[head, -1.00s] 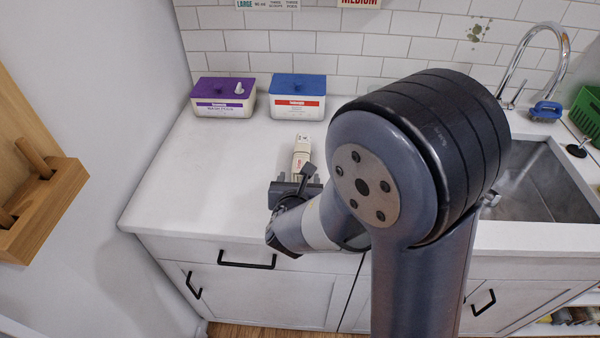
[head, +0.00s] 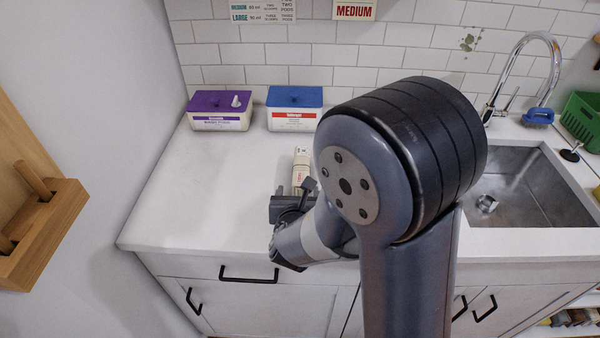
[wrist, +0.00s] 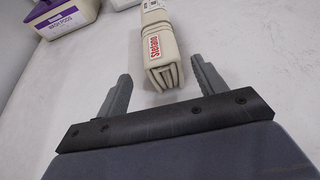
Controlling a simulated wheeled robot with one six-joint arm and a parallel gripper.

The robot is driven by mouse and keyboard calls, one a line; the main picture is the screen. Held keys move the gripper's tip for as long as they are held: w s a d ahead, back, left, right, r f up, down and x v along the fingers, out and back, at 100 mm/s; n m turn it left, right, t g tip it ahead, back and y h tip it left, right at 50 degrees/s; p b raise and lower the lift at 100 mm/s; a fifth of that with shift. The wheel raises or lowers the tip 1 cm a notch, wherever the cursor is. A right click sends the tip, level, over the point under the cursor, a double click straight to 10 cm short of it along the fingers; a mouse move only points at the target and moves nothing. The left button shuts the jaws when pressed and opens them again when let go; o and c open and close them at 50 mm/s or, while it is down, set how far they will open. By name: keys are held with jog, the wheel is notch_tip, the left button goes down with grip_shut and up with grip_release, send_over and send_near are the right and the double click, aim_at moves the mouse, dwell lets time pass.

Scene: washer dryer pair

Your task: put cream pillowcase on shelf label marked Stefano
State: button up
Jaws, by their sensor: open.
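A small folded cream cloth bundle (wrist: 160,45) lies on the white counter. A red tag on it reads "Stefano" in the wrist view. It also shows in the head view (head: 301,165), partly behind my arm. My gripper (wrist: 155,85) is open, with its two fingers apart and nothing between them. The bundle's near end lies just beyond the fingertips, about in line with the gap. In the head view my gripper (head: 293,205) is low over the counter and partly hidden by my own arm. No shelf label is in view.
A purple-lidded box (head: 220,110) and a blue-lidded box (head: 293,108) stand at the back against the tiles. A sink (head: 525,190) with a tap is to the right. A wooden rack (head: 40,225) is on the left wall. The left counter is clear.

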aim_at(303, 171)
jog(key=x, duration=0.2)
jog(key=p+x, duration=0.1)
jog(key=x, duration=0.2)
jog(key=shift+w+d+r, duration=0.2)
jog(key=shift+w+d, duration=0.1)
jog(key=shift+w, duration=0.2)
jog(key=shift+w+f+p, duration=0.25)
jog(key=shift+w+p, duration=0.05)
jog(key=shift+w, duration=0.2)
jog(key=c, duration=1.2)
notch_tip(303, 171, up, 9)
jog(key=shift+r+p, duration=0.15)
jog(key=shift+p, duration=0.15)
jog(key=shift+d+r, duration=0.2)
jog(key=d+f+m+h, duration=0.1)
jog(key=d, duration=0.4)
jog(key=d+f+m+h, duration=0.1)
jog(key=d+f, duration=0.1)
jog(key=d, duration=0.3)
jog(key=d+f+m+h, duration=0.1)
jog(key=d, duration=0.4)
jog(key=shift+s+f+h, duration=0.15)
jog(key=shift+f+h, duration=0.05)
jog(key=shift+h, duration=0.1)
